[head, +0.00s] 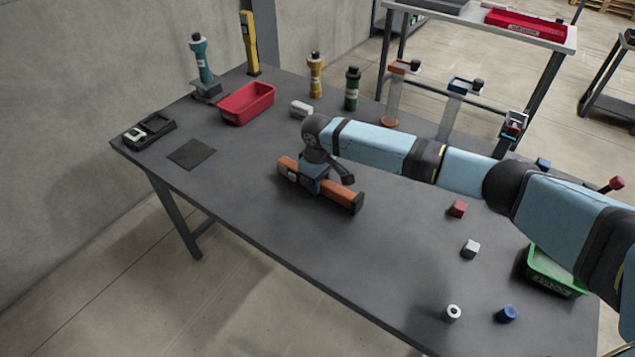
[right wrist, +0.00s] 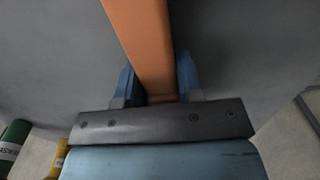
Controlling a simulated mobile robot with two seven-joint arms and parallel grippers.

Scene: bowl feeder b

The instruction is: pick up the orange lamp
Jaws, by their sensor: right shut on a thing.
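The orange lamp (head: 340,193) is a long orange bar with dark ends, lying on the grey table left of the middle in the head view. My right gripper (head: 313,186) is over its middle and shut on it. In the right wrist view the lamp (right wrist: 140,40) runs between the two blue fingers of my right gripper (right wrist: 160,85), one finger on each side. The hand hides part of the lamp. I cannot tell whether the lamp is touching the table or slightly above it. My left gripper is not in view.
A red bin (head: 247,103), a yellow bottle (head: 315,76) and a green bottle (head: 352,90) stand behind the lamp. Small blocks and a green bin (head: 552,272) are at right. The table's front left is clear.

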